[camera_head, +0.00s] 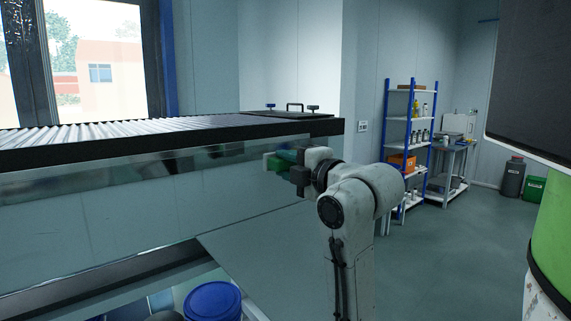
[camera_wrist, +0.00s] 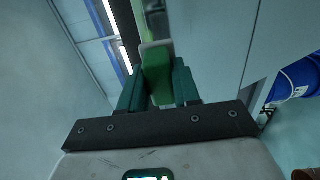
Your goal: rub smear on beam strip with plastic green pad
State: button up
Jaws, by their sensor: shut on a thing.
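My gripper (camera_head: 283,161) is shut on a green pad (camera_head: 272,162), held at the side of the long beam. In the wrist view the green pad (camera_wrist: 157,75) sits between my two teal fingers, with a pale edge at its far end. The beam strip (camera_head: 90,177) is a shiny, reflective band along the beam's side, under the black top edge. The pad is close to the strip's right part; I cannot tell whether they touch. Dark patches show on the strip left of the pad, but I cannot tell smear from reflection.
A ribbed surface (camera_head: 130,133) and a black lid with a handle (camera_head: 290,113) top the beam. A blue drum (camera_head: 213,301) stands below. A blue-and-white shelf (camera_head: 409,140) stands behind at right. The floor at right (camera_head: 450,255) is clear.

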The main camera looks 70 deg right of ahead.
jog(key=shift+w, duration=0.1)
jog(key=shift+x, duration=3.3)
jog(key=shift+b+x, duration=0.3)
jog(key=shift+x, duration=0.75)
jog(key=shift+d, duration=0.15)
jog(key=shift+s+d, duration=0.55)
jog(key=shift+d, duration=0.2)
jog(key=shift+s+d, duration=0.6)
jog(key=shift+d, duration=0.15)
jog(key=s+d+b, duration=0.1)
jog(key=s+d, duration=0.4)
jog(key=d, duration=0.4)
jog(key=shift+s+d+b, duration=0.25)
jog(key=shift+s+b, duration=0.05)
